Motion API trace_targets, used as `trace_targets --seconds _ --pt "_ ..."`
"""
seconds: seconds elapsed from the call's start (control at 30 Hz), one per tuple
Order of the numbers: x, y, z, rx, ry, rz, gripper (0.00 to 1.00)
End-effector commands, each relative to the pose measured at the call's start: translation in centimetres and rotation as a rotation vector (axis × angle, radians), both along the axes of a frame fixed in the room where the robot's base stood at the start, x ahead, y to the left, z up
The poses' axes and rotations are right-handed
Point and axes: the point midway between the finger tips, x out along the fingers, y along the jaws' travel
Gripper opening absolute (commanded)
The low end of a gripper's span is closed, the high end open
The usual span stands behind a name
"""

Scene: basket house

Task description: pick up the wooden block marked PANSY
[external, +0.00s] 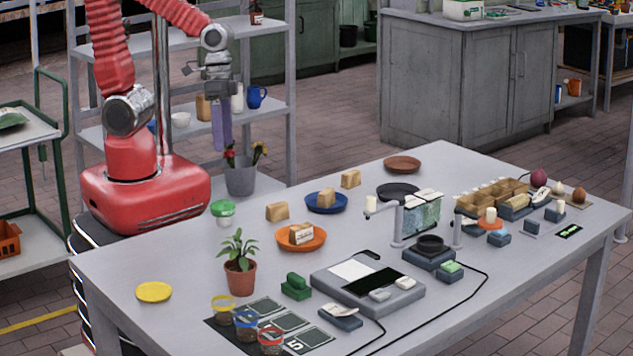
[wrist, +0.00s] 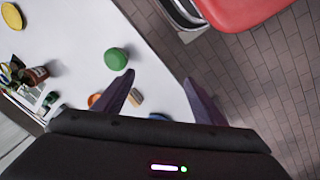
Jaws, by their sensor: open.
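Several wooden blocks are on the table, and I cannot read PANSY on any of them. One block (external: 277,211) stands on the bare table, one (external: 300,234) with a pale marked face is on an orange plate (external: 284,246), one (external: 326,198) is on a blue plate (external: 312,206), and one (external: 350,179) stands behind the blue plate. My gripper (external: 221,145) hangs high near the table's back left edge, apart from the blocks. In the wrist view its purple fingers (wrist: 165,92) are spread and empty, with a block (wrist: 136,97) far below beside the left finger.
A green-lidded jar (external: 223,212), a potted plant (external: 240,262) and a yellow plate (external: 154,292) are on the table's left part. A scale-like grey device (external: 367,284) and a hanging-rail stand (external: 396,222) are to the right. A shelf rack (external: 270,130) stands behind my arm.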

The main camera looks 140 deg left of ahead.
Motion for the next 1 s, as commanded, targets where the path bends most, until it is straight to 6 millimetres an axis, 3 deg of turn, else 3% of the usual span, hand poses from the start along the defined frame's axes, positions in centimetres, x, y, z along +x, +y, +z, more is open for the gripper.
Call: trace_targets --seconds 0.67,1.0 --pt "-1.0 8.7 -8.0 -0.576 0.006 0.862 0.64" --pt "-1.1 15.4 -11.2 -0.914 -0.104 1.357 0.64"
